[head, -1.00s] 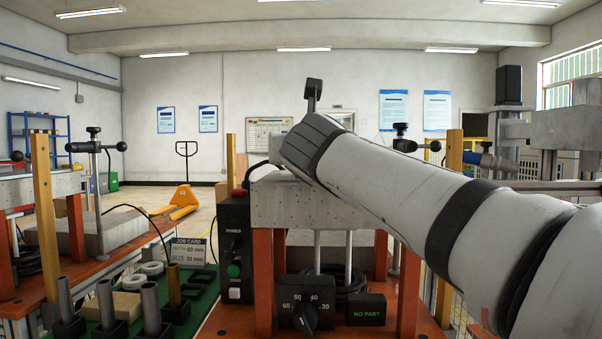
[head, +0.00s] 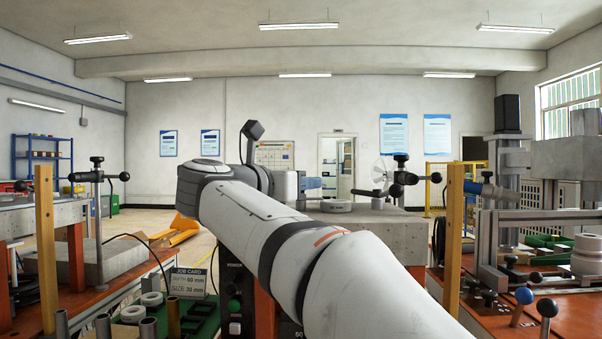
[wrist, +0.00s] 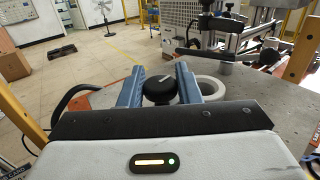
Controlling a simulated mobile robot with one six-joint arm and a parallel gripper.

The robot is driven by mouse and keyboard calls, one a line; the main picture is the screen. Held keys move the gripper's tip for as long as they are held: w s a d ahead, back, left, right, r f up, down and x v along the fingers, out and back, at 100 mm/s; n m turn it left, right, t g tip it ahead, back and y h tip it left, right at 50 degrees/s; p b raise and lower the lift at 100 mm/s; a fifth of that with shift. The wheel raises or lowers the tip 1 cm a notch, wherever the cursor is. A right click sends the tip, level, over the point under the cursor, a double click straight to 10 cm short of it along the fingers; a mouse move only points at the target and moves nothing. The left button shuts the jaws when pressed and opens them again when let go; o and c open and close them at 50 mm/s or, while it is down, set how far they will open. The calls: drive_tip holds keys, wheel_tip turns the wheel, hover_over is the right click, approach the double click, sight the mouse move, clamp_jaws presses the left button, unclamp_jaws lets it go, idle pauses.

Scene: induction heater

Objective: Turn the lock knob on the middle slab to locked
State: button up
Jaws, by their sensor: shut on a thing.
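In the wrist view, a round black lock knob (wrist: 158,92) with a pale pointer line sits on the grey middle slab (wrist: 262,98). The line slants up to the right. My gripper (wrist: 158,78) has its blue fingers on either side of the knob, shut on it. In the head view, my gripper (head: 310,182) is low over the middle slab (head: 385,221), at its left part. The knob cannot be made out there. I cannot read any locked or unlocked mark.
A white ring (head: 336,206) lies on the slab just right of my gripper, also seen in the wrist view (wrist: 211,87). A clamp with a black handle (head: 405,178) stands behind the slab's right part. A yellow post (head: 453,235) rises to its right.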

drive_tip(key=shift+m+g+h+p, duration=0.55)
drive_tip(key=shift+m+g+h, duration=0.35)
drive_tip(key=shift+h, duration=0.2)
drive_tip(key=shift+f+g, duration=0.1)
drive_tip(key=shift+g, duration=0.2)
drive_tip(key=o, duration=0.9)
drive_tip(key=shift+o, duration=0.2)
drive_tip(key=p+v, duration=0.1)
drive_tip(key=v, duration=0.6)
drive_tip(key=shift+a+p, duration=0.1)
drive_tip(key=shift+p, duration=0.2)
drive_tip(key=shift+s+a, duration=0.25)
drive_tip(key=shift+s, duration=0.05)
